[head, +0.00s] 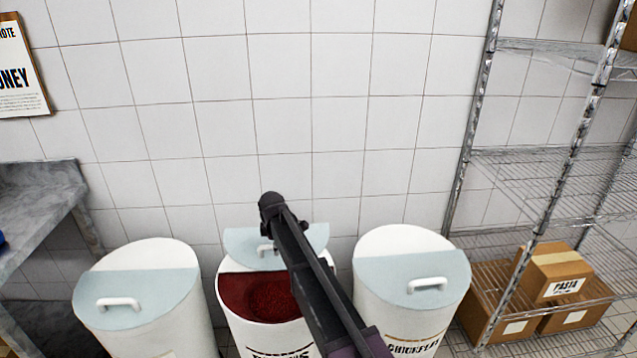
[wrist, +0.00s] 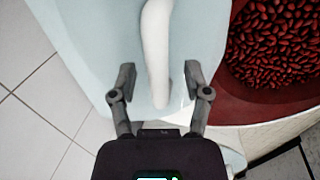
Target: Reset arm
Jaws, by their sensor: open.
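My gripper (wrist: 158,82) is open in the wrist view. Its two fingers stand on either side of the end of a white handle (wrist: 157,50) on a pale blue lid; I cannot tell whether they touch it. In the head view my dark arm reaches over the middle white bin (head: 241,318), and its gripper end is hidden. The middle bin's lid (head: 243,243) is raised at the back, and dark red beans (head: 262,295) show inside. The beans also show at the upper right of the wrist view (wrist: 275,45).
A left bin (head: 150,325) and a right bin (head: 400,318) stand beside the middle one, lids down. A wire shelf (head: 540,160) with cardboard boxes (head: 556,272) is at the right. A grey counter (head: 40,190) is at the left. A tiled wall (head: 280,120) is behind.

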